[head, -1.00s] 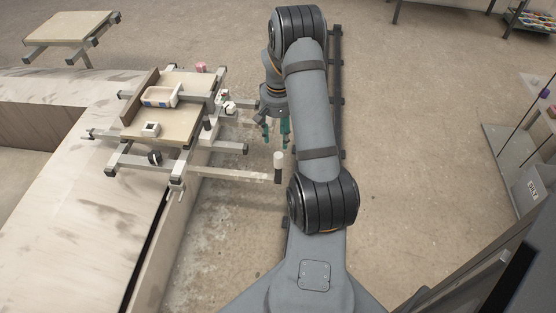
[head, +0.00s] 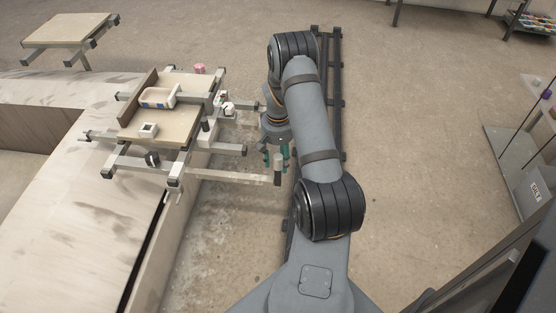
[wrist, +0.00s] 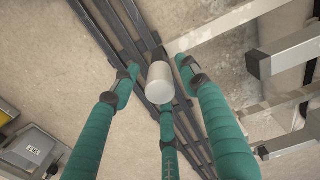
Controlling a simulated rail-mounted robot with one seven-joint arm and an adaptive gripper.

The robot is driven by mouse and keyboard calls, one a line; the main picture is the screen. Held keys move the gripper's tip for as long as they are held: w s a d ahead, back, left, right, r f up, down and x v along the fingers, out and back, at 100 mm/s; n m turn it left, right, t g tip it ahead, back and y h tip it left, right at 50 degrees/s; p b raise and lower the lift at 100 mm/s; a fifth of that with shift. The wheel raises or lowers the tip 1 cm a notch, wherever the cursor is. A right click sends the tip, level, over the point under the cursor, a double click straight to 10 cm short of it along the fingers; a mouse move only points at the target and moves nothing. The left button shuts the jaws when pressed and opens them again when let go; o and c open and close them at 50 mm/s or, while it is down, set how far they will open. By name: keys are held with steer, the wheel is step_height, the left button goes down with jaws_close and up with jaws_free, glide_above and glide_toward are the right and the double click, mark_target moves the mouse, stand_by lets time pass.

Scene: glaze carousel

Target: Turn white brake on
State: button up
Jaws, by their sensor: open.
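A pale arm (head: 235,177) reaches right from the carousel, low over the floor. At its end stands an upright white cylinder (head: 278,172), which I take to be the white brake's handle. In the wrist view the white cylinder (wrist: 160,84) shows end-on, in the middle of the picture. My gripper (head: 276,158) has green fingers pointing down, right at the cylinder in the head view. In the wrist view the fingers are spread around the cylinder with gaps visible. I cannot tell whether any finger touches it or how deep it lies between them.
The carousel's board (head: 185,88) carries a tray (head: 158,98) and a small white block (head: 149,130). Grey beams with dark ends (head: 244,150) stick out near my gripper. A dark floor rail (head: 333,90) runs behind my arm. Open floor lies to the right.

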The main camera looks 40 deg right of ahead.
steer(key=shift+c, duration=0.5)
jaws_close()
stand_by(0.3)
